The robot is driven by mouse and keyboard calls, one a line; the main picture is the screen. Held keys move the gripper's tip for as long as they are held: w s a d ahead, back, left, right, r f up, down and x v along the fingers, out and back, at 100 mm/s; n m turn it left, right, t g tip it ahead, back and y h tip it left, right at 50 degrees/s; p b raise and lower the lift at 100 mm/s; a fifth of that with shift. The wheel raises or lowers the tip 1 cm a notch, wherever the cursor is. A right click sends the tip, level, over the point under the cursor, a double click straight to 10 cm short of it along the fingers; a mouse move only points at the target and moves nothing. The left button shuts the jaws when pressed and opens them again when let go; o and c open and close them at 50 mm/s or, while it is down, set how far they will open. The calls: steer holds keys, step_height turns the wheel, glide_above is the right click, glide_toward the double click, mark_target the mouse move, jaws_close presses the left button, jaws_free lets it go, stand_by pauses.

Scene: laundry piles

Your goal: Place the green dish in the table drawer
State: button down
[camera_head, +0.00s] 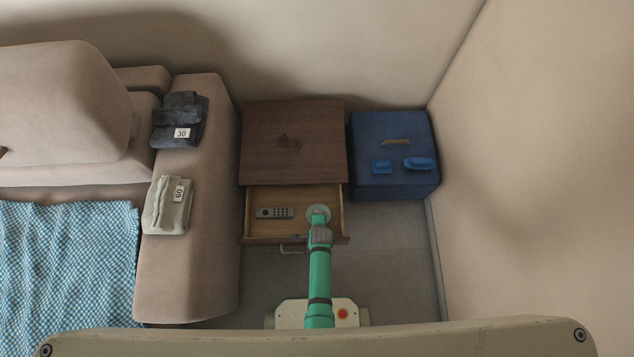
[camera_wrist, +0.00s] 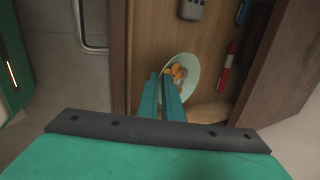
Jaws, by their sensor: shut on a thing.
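The pale green dish (camera_head: 316,211) is at the right side of the open table drawer (camera_head: 262,229). The wrist view shows the dish (camera_wrist: 193,82) with small orange items in it. My gripper (camera_wrist: 168,77) is shut on the dish at its near side, and its fingers hide part of the rim. In the head view my gripper (camera_head: 320,228) reaches over the drawer front. The dish is within the drawer's outline; I cannot tell whether it touches the drawer bottom.
A red and white stick (camera_wrist: 228,72) lies beside the dish in the wrist view. The brown tabletop (camera_head: 262,150) overhangs the drawer's back. A blue box (camera_head: 395,185) stands right, a sofa arm (camera_head: 190,260) left.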

steer(key=shift+f, duration=1.1)
steer(key=shift+f, duration=0.1)
steer(key=c, duration=2.2)
jaws_free()
steer(key=v, duration=1.2)
steer(key=shift+s, duration=0.25)
steer(key=s+r+n+t, duration=0.3)
steer(key=r+n, duration=0.3)
steer(key=r, duration=0.7)
steer(key=s+a+r+n+t, duration=0.1)
steer(key=s+r+n+t, duration=0.3)
steer(key=r, duration=1)
steer(key=s+r+n+t, duration=0.4)
steer(key=r+n, duration=0.4)
steer(key=r, duration=0.6)
steer(key=shift+v, duration=0.9)
